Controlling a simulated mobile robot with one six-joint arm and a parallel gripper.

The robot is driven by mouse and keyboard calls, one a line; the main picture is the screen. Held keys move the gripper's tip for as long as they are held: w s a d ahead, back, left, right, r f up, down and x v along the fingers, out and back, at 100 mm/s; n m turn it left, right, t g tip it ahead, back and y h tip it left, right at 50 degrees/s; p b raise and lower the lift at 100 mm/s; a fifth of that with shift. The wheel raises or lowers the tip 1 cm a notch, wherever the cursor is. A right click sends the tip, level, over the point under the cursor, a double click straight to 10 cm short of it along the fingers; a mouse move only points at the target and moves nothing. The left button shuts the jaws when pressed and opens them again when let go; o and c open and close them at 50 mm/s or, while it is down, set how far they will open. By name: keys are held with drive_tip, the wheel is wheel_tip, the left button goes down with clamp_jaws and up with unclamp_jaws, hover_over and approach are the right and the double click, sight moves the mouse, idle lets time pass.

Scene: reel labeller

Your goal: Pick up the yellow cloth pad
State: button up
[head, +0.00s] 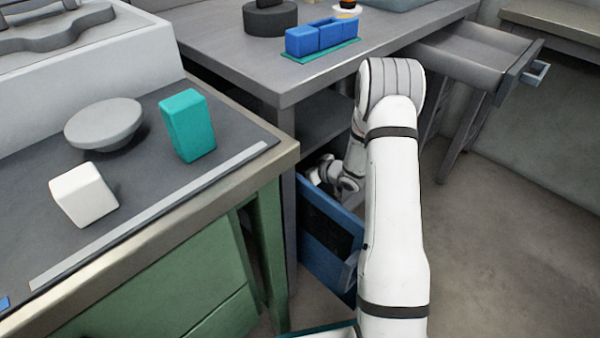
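I see no yellow cloth pad in the head view. My gripper (322,175) is small and partly hidden at the drawer's back end, close to the table leg. Its fingertips do not show clearly, so I cannot tell whether it is open or holds something. The inside of the drawer is dark and partly covered by its front wall and my arm.
A teal block (187,126), a white block (84,195) and a grey round dish (104,124) stand on the left bench. Blue boxes (322,38) on a teal mat and a dark round object (270,19) sit on the grey table. A grey drawer (472,52) stands open at right.

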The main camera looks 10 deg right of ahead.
drive_tip(key=c, duration=1.1)
drive_tip(key=shift+o, duration=0.2)
drive_tip(key=shift+r, duration=0.1)
